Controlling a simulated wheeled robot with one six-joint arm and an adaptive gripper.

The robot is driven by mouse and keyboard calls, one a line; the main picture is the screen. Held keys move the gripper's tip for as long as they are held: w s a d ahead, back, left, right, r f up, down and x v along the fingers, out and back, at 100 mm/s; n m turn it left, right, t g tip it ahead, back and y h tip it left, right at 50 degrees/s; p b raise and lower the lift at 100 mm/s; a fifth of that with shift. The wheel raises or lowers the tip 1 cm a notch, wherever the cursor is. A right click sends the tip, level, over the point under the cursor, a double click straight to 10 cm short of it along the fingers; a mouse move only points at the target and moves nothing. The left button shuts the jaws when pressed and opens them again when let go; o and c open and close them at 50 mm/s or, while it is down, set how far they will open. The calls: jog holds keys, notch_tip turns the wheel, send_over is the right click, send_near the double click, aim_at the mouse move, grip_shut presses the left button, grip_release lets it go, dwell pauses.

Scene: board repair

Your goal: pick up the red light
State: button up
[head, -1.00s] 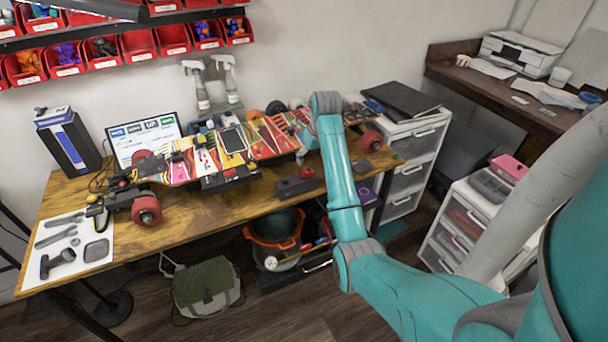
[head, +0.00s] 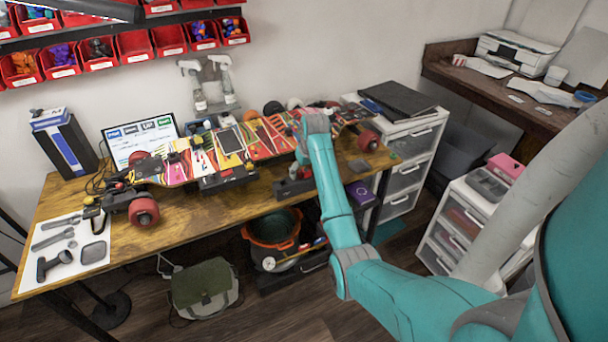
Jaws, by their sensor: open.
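A small red piece (head: 305,173), which looks like the red light, sits at the black block (head: 291,188) near the front edge of the wooden table, right of centre. It is small and partly covered by my arm's end. My gripper (head: 301,160) is small and dark in the head view, below the teal wrist, close above the red piece. It is open. I cannot tell whether its fingers are around the red piece or touching it.
A colourful skateboard (head: 182,168) with red wheels lies along the table (head: 190,215) behind the block. A laptop (head: 140,143) stands at the back left. A purple box (head: 360,193) and white drawers (head: 405,168) are to the right. The front middle of the table is clear.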

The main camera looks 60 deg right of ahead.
aim_at(304, 172)
jog(key=c, duration=1.3)
notch_tip(304, 172, up, 10)
